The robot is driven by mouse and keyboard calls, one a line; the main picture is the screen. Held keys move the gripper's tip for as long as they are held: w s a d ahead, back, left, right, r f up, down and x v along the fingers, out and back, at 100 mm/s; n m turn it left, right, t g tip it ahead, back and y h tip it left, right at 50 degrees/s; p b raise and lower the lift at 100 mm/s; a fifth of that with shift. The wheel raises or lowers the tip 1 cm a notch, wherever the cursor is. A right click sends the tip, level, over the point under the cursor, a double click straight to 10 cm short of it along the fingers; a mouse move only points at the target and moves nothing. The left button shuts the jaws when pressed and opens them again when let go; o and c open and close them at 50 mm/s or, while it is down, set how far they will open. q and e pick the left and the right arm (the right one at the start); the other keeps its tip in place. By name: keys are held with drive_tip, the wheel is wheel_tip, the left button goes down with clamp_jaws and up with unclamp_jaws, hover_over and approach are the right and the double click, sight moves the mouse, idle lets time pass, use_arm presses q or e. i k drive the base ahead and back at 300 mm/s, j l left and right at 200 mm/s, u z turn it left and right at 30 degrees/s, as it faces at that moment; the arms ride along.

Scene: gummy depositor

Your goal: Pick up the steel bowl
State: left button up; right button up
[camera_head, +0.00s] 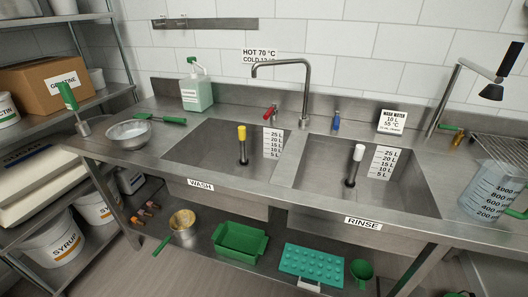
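A steel bowl (129,140) sits upright on the left end of the steel counter (330,205). Its inside looks pale, and I cannot tell whether it holds something. A green-handled tool lies just behind it, close to its right rim. Neither of my grippers shows in the head view, so nothing is seen touching the bowl.
A green-handled upright tool (68,97) stands left of the bowl. The wash basin (210,150) and rinse basin (395,190) lie to its right. A soap bottle (196,93) stands behind. A pan (182,221) and green tray (240,243) are on the lower shelf.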

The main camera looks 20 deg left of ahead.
sight(133, 134)
drive_tip(key=u, duration=1.65)
drive_tip(key=i+j, duration=0.2)
drive_tip(key=j, duration=0.15)
drive_tip(key=i+j+z, duration=0.1)
drive_tip(key=i+j, duration=0.3)
drive_tip(key=j, duration=0.25)
drive_tip(key=z, duration=0.05)
